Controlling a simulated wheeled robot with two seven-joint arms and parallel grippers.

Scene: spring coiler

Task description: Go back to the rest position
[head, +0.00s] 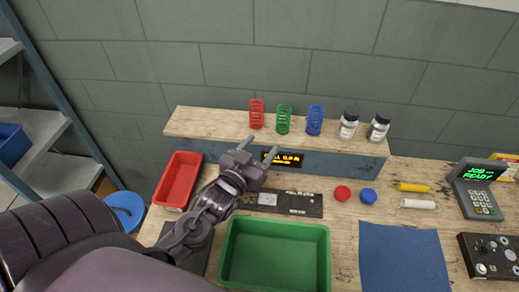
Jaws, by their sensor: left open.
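My left gripper (262,151) comes in from the left. Its two fingers are spread apart, with nothing between them. It hangs over the bench in front of the raised wooden shelf (210,124), below the red spring (256,114). A green spring (284,119) and a blue spring (315,120) stand upright on the shelf to the right. My right gripper is not in view.
A red tray (178,180) stands left of my gripper and a green tray (275,222) nearer. Two bottles (348,126) stand on the shelf. Red and blue buttons (342,193), a blue mat (403,255) and a keypad terminal (478,190) lie right.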

